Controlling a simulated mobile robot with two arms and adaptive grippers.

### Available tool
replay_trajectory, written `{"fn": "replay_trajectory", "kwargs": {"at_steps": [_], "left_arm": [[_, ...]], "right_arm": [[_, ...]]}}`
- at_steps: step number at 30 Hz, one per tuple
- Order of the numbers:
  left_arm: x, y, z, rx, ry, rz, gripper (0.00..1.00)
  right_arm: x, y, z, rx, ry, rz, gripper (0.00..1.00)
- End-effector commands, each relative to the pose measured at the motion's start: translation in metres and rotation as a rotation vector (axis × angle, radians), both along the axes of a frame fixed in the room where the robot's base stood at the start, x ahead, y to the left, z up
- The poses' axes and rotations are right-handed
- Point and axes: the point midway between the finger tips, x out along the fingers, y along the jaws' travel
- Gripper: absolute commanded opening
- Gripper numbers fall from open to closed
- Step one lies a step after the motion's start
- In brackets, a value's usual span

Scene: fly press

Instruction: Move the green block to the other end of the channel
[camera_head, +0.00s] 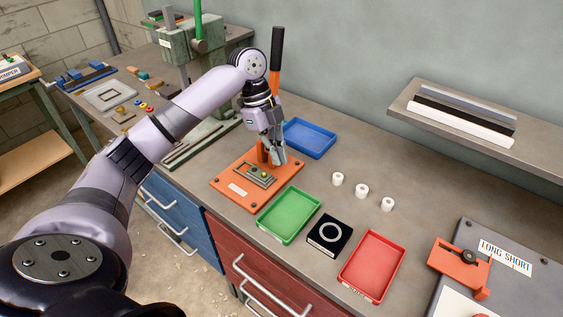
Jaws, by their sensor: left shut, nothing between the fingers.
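The orange base plate (228,187) lies on the bench near the middle of the view. A small dark-edged fixture (252,180) sits on it and seems to hold the channel. A small green piece (264,175), which looks like the green block, is near the middle of this fixture; its exact place in the channel is too small to tell. My left gripper (279,160) points down just above the fixture's far right end, shut and empty. I cannot tell whether its fingertips touch the fixture. My right gripper is not in view.
An orange post with a black handle (276,50) rises behind my left gripper. A black block with a white ring (316,248) and three white rings (362,190) stand to the right.

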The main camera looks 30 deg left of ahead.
Motion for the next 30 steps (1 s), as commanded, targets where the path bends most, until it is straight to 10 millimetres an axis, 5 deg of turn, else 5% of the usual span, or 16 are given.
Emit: {"fn": "replay_trajectory", "kwargs": {"at_steps": [9,15,21,30], "left_arm": [[-0.003,-0.020,-0.054,-0.001,0.006,-0.002,0.00],[-0.004,-0.030,-0.090,0.000,0.003,0.001,0.00],[-0.001,0.000,-0.088,0.002,0.003,0.002,0.00],[-0.001,0.009,-0.090,0.000,0.001,-0.001,0.00]], "right_arm": [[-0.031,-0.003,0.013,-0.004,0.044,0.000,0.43],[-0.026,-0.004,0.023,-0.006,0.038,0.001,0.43],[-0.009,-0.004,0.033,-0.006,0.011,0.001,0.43],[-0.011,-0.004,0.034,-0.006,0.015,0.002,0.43]]}}
